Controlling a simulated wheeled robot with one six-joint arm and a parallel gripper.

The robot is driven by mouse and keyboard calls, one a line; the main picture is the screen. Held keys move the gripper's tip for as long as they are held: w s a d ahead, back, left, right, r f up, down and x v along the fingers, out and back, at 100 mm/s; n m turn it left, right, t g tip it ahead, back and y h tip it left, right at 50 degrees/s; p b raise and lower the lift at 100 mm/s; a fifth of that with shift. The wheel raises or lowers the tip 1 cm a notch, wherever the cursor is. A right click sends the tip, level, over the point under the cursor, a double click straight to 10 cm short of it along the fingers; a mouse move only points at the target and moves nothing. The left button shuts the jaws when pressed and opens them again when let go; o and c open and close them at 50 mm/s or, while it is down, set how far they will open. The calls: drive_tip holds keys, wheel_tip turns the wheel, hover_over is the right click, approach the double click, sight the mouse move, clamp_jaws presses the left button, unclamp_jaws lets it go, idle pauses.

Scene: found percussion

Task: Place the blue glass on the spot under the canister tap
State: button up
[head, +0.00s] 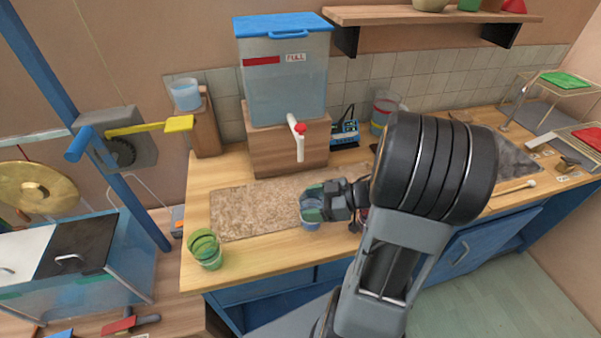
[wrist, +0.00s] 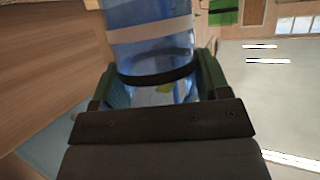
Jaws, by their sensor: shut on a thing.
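My gripper (head: 322,204) is shut on the blue glass (head: 310,224), near the front edge of the cork mat (head: 245,211) in the head view. In the wrist view the blue glass (wrist: 150,40) stands between my gripper's fingers (wrist: 152,92), with a pale band and a dark band around it. I cannot tell whether its base touches the mat. The clear canister (head: 287,85) with a blue lid stands on a wooden block behind the mat. Its white tap (head: 297,137) with a red knob hangs over the back of the mat, behind and left of my gripper.
A green glass (head: 206,250) stands at the counter's front left. A wooden post (head: 205,125) carries a pale blue cup (head: 185,94) left of the canister. A small blue device (head: 345,133) and a clear container (head: 383,112) stand right of it. The mat's left part is clear.

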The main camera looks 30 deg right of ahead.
drive_tip(key=shift+w+d+f, duration=0.25)
drive_tip(key=shift+w+d, duration=0.15)
drive_tip(key=shift+w, duration=1.55)
drive_tip(key=shift+w+d+f, duration=0.25)
drive_tip(key=shift+w+d, duration=0.15)
drive_tip(key=shift+w, duration=1.5)
drive_tip(key=shift+w+d+f, duration=0.25)
drive_tip(key=shift+w+d, duration=0.15)
drive_tip(key=shift+w, duration=1.55)
drive_tip(key=shift+f, duration=0.1)
drive_tip(key=o, duration=1)
drive_tip(key=shift+f, duration=0.1)
drive_tip(key=shift+o, duration=0.2)
drive_tip(key=shift+d+r, duration=0.1)
drive_tip(key=shift+r, duration=0.15)
drive_tip(key=v, duration=1.2)
